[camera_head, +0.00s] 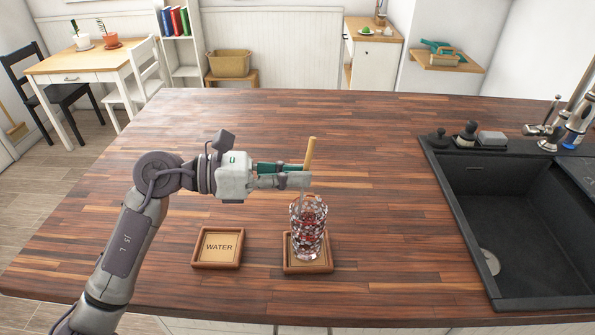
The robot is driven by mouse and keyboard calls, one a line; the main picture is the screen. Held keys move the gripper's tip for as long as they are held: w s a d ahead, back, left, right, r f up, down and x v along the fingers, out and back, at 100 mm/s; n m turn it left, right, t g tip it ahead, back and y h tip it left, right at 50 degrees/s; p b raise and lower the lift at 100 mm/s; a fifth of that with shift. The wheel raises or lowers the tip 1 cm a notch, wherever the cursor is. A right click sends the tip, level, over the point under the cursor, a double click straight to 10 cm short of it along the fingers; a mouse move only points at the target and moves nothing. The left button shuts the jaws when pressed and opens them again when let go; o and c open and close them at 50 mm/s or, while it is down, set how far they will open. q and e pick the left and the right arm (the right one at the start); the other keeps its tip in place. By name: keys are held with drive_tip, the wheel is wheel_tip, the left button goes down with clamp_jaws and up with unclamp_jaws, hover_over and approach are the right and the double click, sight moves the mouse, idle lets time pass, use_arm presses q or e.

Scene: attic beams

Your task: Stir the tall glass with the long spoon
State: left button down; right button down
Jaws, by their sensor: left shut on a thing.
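The tall glass (308,228) is clear and faceted, with a reddish look inside. It stands upright on a square wooden coaster (307,266) near the counter's front edge. The long spoon (310,151) shows as an upright tan handle. My left gripper (306,176) is shut on the spoon just above the glass rim. The spoon's lower part is hidden by the fingers and the glass, so I cannot tell how deep it reaches. My right gripper is not in view.
A wooden tray marked "WATER" (218,247) lies left of the glass. A dark sink (520,220) with a tap (570,120) is on the right. The wooden counter (400,140) is clear behind and to the right of the glass.

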use_arm(q)
drive_tip(key=shift+b, duration=1.15)
drive_tip(key=shift+w+d+b, duration=0.25)
drive_tip(key=shift+w+b, duration=0.4)
drive_tip(key=shift+b, duration=0.15)
idle(1.8)
